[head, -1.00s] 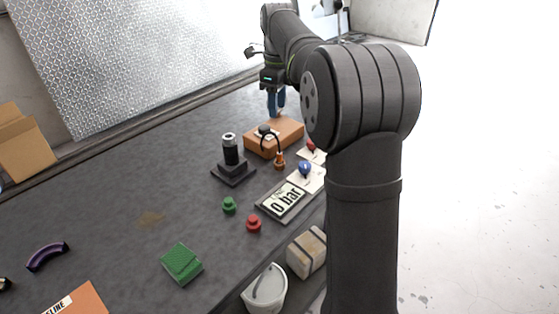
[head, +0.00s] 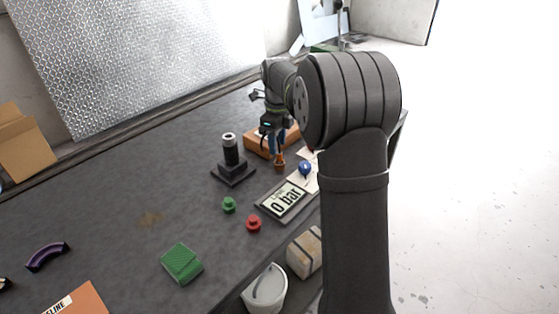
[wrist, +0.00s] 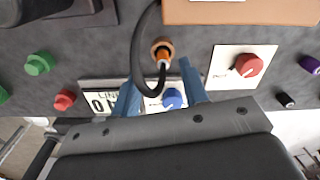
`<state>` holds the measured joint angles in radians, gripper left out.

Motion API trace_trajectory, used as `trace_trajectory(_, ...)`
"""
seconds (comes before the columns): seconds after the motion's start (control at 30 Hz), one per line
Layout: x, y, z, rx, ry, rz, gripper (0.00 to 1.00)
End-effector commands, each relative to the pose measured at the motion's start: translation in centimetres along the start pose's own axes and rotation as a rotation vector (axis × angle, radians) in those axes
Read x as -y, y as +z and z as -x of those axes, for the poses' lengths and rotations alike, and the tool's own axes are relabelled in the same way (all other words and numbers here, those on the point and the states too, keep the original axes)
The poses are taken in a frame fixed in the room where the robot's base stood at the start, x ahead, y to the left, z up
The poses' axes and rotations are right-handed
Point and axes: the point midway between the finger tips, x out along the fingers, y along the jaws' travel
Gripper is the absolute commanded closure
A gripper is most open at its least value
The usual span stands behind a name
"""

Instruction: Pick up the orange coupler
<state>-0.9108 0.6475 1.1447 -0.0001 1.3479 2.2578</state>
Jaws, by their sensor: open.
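The orange coupler (head: 280,165) stands on the grey bench in front of an orange box. In the wrist view the orange coupler (wrist: 163,53) lies just beyond my fingertips, and a black hose (wrist: 141,62) loops from it. My gripper (head: 276,147) is above and close to the coupler. In the wrist view my gripper (wrist: 159,76) shows two blue fingers spread apart with nothing held between them. The coupler's lower part is hard to make out.
The orange box (head: 259,143) is right behind the coupler. A black post on a base (head: 231,163) stands left. Green and red buttons (head: 254,223) sit nearer.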

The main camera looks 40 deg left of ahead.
Motion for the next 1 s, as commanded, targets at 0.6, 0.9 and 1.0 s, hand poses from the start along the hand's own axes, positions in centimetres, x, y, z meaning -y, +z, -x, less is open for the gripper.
trace_trajectory(0.6,0.3,-0.5,-4.8,-0.001,0.001,0.0,0.61)
trace_trajectory(0.9,0.3,-0.5,-4.7,0.0,0.001,0.0,1.0)
trace_trajectory(1.0,0.3,-0.5,-4.7,0.0,0.001,0.0,1.0)
